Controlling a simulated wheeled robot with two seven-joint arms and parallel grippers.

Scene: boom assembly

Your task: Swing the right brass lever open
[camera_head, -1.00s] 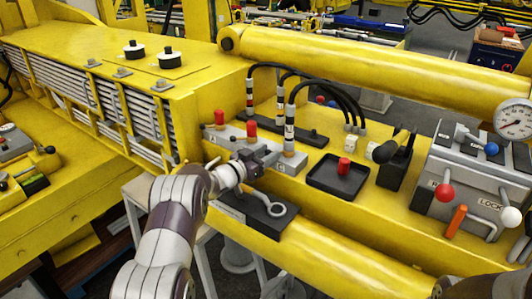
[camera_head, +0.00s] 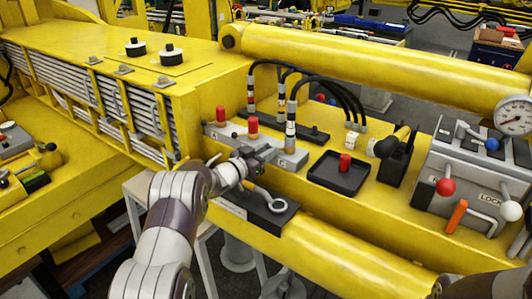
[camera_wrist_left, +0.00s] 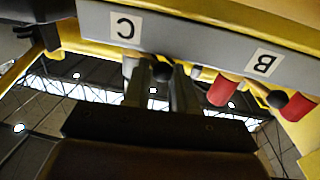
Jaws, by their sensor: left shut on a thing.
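The grey valve block (camera_head: 290,160) sits on the yellow frame, with red caps (camera_head: 252,124) on its left part. My left gripper (camera_head: 260,157) is at the front of its right section, marked C. In the left wrist view the two fingers (camera_wrist_left: 161,85) are closed around a black ball knob (camera_wrist_left: 160,72) below the C label (camera_wrist_left: 126,25). I take this knob to be the end of the right lever; its brass arm is hidden by the fingers. A neighbouring lever with a black knob (camera_wrist_left: 277,98) shows near the B label (camera_wrist_left: 263,63). My right gripper does not show.
A dark plate with a ring-ended tool (camera_head: 272,203) lies just below my gripper. A black tray (camera_head: 338,178) holding a red piece stands to the right. Black hoses (camera_head: 330,82) arch behind the block. A grey lever box (camera_head: 470,180) stands far right.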

